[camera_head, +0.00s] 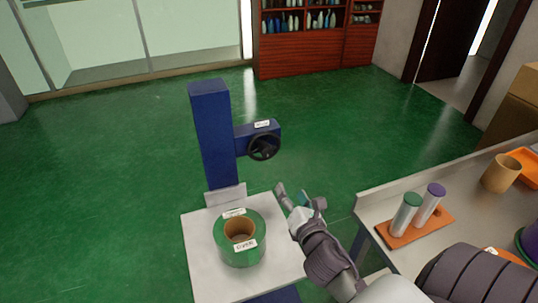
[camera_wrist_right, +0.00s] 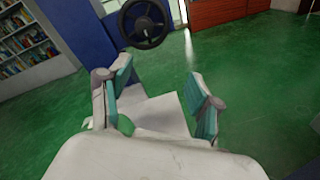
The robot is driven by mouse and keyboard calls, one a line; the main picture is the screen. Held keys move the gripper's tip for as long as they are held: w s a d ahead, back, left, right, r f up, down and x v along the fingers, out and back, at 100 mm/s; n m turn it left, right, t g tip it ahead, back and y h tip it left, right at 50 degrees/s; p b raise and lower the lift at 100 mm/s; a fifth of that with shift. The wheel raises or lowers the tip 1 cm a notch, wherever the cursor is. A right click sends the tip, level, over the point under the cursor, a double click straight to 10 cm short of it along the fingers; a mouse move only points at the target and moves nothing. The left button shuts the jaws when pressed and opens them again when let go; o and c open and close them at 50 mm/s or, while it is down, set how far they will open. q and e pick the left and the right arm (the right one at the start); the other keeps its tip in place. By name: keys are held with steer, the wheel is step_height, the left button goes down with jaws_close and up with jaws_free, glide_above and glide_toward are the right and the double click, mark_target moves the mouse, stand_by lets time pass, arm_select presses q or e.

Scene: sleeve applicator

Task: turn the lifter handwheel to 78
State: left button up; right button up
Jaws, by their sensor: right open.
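The lifter handwheel (camera_head: 264,147) is a small black wheel on a blue arm that sticks out from the blue column (camera_head: 213,135). A white label (camera_head: 262,124) sits above it, too small to read. In the right wrist view the handwheel (camera_wrist_right: 145,23) is at the top, beyond the fingers. My right gripper (camera_head: 297,194) is open and empty, below and to the right of the wheel, apart from it. Its teal-padded fingers (camera_wrist_right: 160,95) are spread wide in the wrist view. My left gripper is not in view.
A green roll (camera_head: 240,255) with a brown core and labels sits on the white platform (camera_head: 195,255) below the column. At right, a grey bench (camera_head: 375,225) holds an orange tray (camera_head: 420,232) with two capped cylinders and a tan cup (camera_head: 501,174). Green floor behind is clear.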

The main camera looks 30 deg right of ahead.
mark_target(268, 153)
steer(key=w+d+n, duration=0.1)
steer(key=w, duration=0.4)
steer(key=w+d+r+n+t+p, duration=0.1)
steer(key=w+n, duration=0.1)
steer(key=w, duration=0.3)
steer(key=w+d+n, duration=0.1)
steer(key=w+n, duration=0.1)
steer(key=w, duration=0.3)
steer(key=shift+r+y, duration=0.25)
steer(key=shift+y, duration=0.15)
steer(key=shift+c, duration=0.3)
steer(key=shift+p, duration=0.3)
steer(key=c, duration=1.1)
